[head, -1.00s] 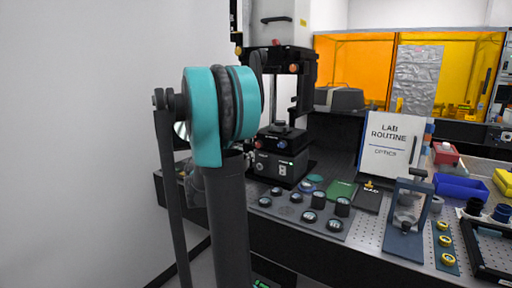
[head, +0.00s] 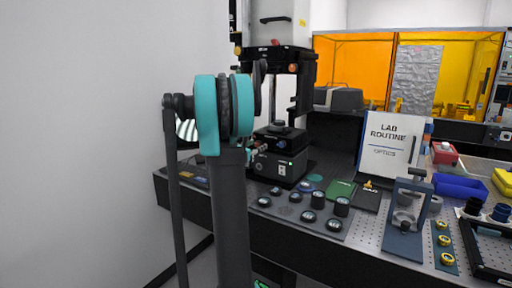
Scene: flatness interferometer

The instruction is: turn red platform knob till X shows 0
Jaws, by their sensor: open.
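The interferometer (head: 305,88) stands behind my arm, a tall black frame with a pale housing on top. Its lower black box (head: 284,166) carries a small dark platform (head: 281,128) and a tiny green light. I cannot make out a red knob on the platform; my arm covers part of that area. A small red part (head: 276,42) and an orange knob (head: 293,68) show on the upper frame. A green-lit display (head: 262,284) shows at the bottom edge, partly cut off; its text is unreadable.
A grey plate (head: 283,222) with several round optics lies on the bench in front of the box. A white wall closes the left side.

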